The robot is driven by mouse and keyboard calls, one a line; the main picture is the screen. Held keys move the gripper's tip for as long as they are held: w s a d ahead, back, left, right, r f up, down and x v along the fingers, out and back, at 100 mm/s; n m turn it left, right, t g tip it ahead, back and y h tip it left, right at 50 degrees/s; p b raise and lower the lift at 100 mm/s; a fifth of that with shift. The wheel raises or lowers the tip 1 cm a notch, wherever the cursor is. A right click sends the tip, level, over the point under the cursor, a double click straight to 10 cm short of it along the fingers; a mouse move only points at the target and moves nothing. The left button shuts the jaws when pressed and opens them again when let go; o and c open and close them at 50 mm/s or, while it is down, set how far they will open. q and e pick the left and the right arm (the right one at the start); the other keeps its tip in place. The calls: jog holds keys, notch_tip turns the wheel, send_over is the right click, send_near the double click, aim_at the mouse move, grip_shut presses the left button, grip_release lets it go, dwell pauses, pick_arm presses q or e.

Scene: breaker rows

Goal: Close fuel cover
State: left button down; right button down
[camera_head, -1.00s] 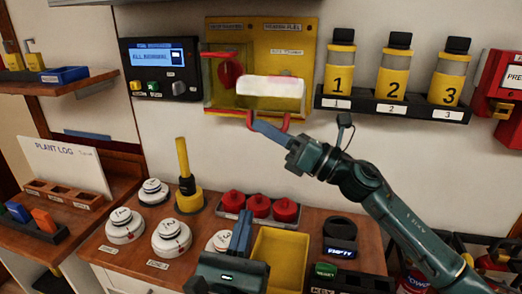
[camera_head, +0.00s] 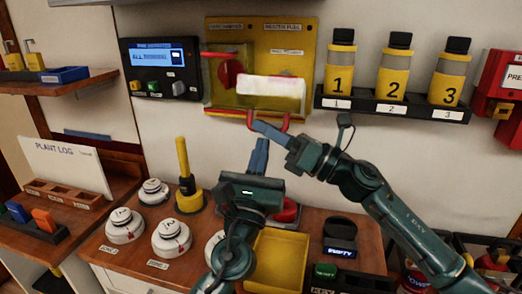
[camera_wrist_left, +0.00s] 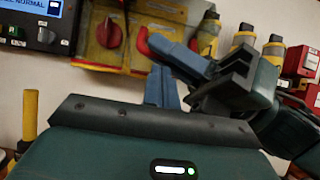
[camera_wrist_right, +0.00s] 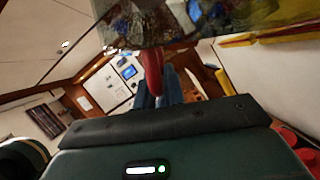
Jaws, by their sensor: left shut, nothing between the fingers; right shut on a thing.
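The yellow fuel panel (camera_head: 290,34) is on the wall. At its right side a clear cover with a white label (camera_head: 271,87) hangs toward me, with a red U-shaped handle (camera_head: 250,117) at its bottom edge. My right gripper (camera_head: 262,128) is shut on this red handle; its view shows the handle (camera_wrist_right: 153,72) between the blue fingers. My left gripper (camera_head: 260,152) is shut and empty, pointing up just below the handle and the right fingers. It also shows in the left wrist view (camera_wrist_left: 160,85). Whether the cover is fully closed I cannot tell.
A red knob (camera_head: 230,74) sits under the left clear cover. A control box (camera_head: 160,68) is to the left, a shelf of numbered bottles (camera_head: 392,102) to the right. The counter below holds white round detectors (camera_head: 171,239), a yellow-based post (camera_head: 184,175) and a yellow tray (camera_head: 279,262).

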pick_arm(q)
jog(key=shift+r, duration=0.2)
pick_arm(e)
jog(key=shift+a, duration=0.1)
pick_arm(q)
jog(key=shift+w+a+r, duration=0.1)
jog(key=shift+a+r, duration=0.05)
jog(key=shift+r, duration=1)
pick_arm(e)
jog(key=shift+a+f, duration=0.1)
jog(key=shift+f, duration=0.2)
jog(key=c, duration=1.5)
grip_release()
jog(key=shift+d, duration=0.2)
